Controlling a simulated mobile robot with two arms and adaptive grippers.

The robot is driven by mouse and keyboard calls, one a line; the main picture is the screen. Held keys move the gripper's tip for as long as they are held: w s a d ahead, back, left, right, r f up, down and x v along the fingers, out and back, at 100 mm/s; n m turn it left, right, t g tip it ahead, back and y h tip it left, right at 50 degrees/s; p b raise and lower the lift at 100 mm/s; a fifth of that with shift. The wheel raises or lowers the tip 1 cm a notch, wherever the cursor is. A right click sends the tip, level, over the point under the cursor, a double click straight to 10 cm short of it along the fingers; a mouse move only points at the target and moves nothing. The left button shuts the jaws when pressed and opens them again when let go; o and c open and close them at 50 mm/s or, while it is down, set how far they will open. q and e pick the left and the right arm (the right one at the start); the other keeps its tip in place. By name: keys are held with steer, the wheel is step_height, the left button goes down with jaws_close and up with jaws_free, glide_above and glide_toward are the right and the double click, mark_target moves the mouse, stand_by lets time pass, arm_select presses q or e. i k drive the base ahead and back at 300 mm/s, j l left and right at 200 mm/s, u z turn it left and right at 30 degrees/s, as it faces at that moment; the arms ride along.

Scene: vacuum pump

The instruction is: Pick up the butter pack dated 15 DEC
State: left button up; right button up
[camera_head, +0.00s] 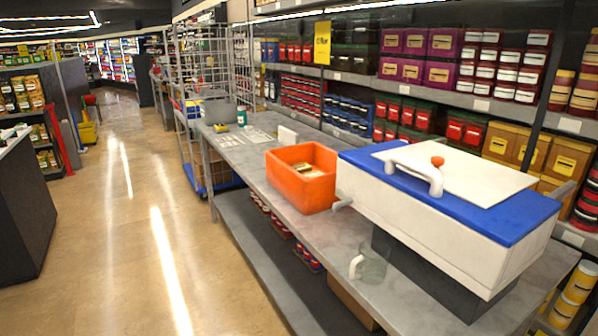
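An orange crate (287,190) stands on the long grey table (240,160). Small pale and yellowish packs (308,171) lie inside it, partly hidden by its walls. They may be butter packs, but they are too small for me to read any date. A small white block (287,135) stands on the table behind the crate; I cannot tell what it is. Neither of my grippers is in view.
A large white and blue machine (440,215) with a white handled lid stands right of the crate. A clear jug (369,264) is at the table's front edge. Stocked shelves (470,102) run behind. A wire cage trolley (196,75) stands beyond. The floor at left is clear.

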mark_target(303, 167)
steer(key=z, duration=0.35)
steer(key=i+j+z, duration=0.15)
steer(key=j+z, duration=0.25)
steer(key=i+j+z, duration=0.15)
steer(key=z, duration=0.3)
steer(key=j+z, duration=0.85)
steer(key=i+l, duration=0.05)
steer(key=l, duration=0.05)
